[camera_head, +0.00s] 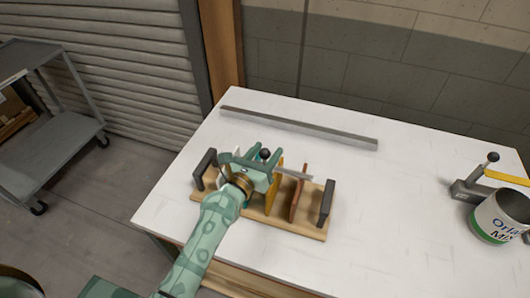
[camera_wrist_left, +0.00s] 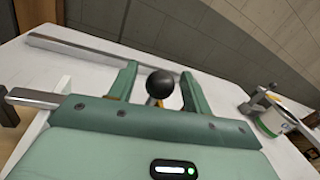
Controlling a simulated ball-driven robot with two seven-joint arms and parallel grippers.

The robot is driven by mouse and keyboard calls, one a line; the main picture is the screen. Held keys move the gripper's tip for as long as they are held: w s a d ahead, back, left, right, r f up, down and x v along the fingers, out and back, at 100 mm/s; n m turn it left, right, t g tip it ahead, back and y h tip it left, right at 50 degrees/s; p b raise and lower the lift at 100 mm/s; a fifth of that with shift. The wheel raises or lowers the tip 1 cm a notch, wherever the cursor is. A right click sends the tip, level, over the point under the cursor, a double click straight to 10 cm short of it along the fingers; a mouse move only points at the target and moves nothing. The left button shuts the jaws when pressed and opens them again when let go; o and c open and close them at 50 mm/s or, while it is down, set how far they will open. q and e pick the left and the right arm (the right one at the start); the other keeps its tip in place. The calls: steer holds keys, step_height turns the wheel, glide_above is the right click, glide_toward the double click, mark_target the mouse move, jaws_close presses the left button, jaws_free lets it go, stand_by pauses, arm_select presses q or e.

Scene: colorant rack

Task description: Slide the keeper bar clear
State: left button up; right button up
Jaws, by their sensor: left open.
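The keeper bar (camera_head: 295,174) is a thin silver bar lying across the colorant rack. Its right part shows beyond my left gripper, and an end of it sticks out at left in the wrist view (camera_wrist_left: 36,98). A black ball knob (camera_head: 265,154) stands up by the bar; it also shows in the wrist view (camera_wrist_left: 160,83). My left gripper (camera_head: 252,157) is open over the rack, with the knob between its fingers in the wrist view. Contact with the knob cannot be told. The rack (camera_head: 305,229) has a wooden base and dark end posts. My right gripper is not in view.
Orange (camera_head: 274,190) and brown (camera_head: 297,197) panels stand in the rack. A long grey strip (camera_head: 300,128) lies behind it on the white table. A paint can (camera_head: 497,220) and a lever device (camera_head: 475,185) are at right. Clear table lies between.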

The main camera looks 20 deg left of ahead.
arm_select(q)
jaws_close()
steer(key=a+x, duration=0.1)
steer(key=x, duration=0.5)
steer(key=shift+w+b, duration=0.15)
steer(key=shift+b, duration=0.2)
jaws_free()
